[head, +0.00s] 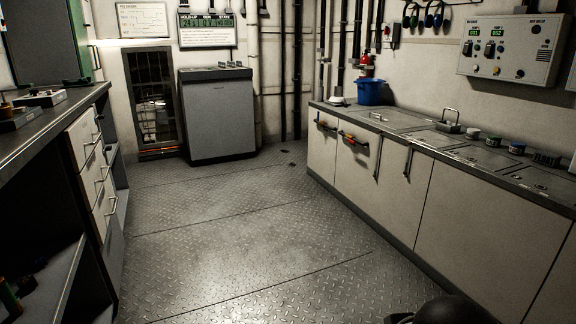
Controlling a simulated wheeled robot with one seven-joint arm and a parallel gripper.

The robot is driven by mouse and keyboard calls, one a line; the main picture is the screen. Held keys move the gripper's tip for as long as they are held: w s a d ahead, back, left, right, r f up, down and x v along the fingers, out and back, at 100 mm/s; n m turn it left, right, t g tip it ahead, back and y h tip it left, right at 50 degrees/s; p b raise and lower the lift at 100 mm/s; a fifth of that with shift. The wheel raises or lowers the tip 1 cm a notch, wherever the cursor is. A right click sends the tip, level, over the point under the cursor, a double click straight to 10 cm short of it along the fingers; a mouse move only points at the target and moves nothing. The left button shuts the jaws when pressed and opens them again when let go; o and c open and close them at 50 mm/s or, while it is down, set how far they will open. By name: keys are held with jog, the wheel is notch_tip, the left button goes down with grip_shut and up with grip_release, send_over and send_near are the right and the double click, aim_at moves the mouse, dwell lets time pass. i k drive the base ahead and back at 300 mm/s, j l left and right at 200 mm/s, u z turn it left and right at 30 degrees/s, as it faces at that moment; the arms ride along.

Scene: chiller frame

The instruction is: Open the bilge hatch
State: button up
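No hatch is clearly marked as the bilge hatch in the head view. The diamond-plate floor (235,235) is split by dark seams into flat panels, and all of them look closed. Two small dark spots show on the floor near the back, too small to make out. The right-hand counter (420,141) has flat metal lids set in its top, all lying shut. A raised metal handle (449,116) stands at the back of that counter. My gripper cannot be made out; only a dark rounded part, probably of my arm, shows at the bottom right edge.
A grey cabinet (218,115) stands at the back beside a dark mesh door (150,97). A blue bucket (373,92) and several small jars sit on the right counter. A control box (511,50) hangs above it. Drawers (92,165) line the left. The middle floor is clear.

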aim_at(391, 119)
jog(key=i+l+u, duration=0.1)
jog(key=i+u, duration=0.15)
jog(key=i, duration=1.85)
jog(key=i+z, duration=0.2)
jog(key=i, duration=0.25)
jog(key=i+z, duration=0.15)
jog(key=i, duration=0.3)
jog(key=i+j+z, duration=0.2)
jog(key=i, duration=0.25)
jog(key=i+j+z, duration=0.2)
jog(key=i, duration=0.25)
jog(key=i+z, duration=0.3)
jog(key=i, duration=0.15)
jog(key=i+j+z, duration=0.1)
jog(key=i+z, duration=0.2)
jog(key=i, duration=0.15)
